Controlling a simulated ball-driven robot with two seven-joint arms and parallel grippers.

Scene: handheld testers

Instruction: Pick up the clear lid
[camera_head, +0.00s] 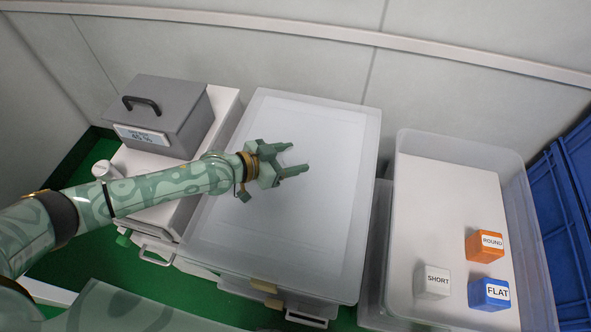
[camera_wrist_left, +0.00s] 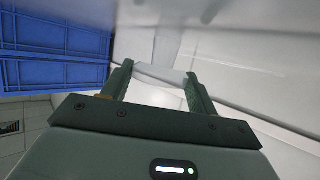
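The clear lid (camera_head: 335,205) looks like a large, flat, see-through sheet on top of the wide middle container, with white showing beneath it. My left gripper (camera_head: 299,157) is over the middle of the lid, its fingers apart and pointing right. In the left wrist view, the two fingers (camera_wrist_left: 160,72) also stand apart, with a pale surface showing between them. I cannot tell whether the fingertips touch the lid. My right gripper is not in view.
A grey case with a black handle (camera_head: 158,108) stands on a white unit at left. A clear bin (camera_head: 445,150) at right holds orange ROUND (camera_head: 482,246), white SHORT (camera_head: 432,283) and blue FLAT (camera_head: 488,295) blocks. Blue crates (camera_head: 565,195) stand far right; a wall closes the back.

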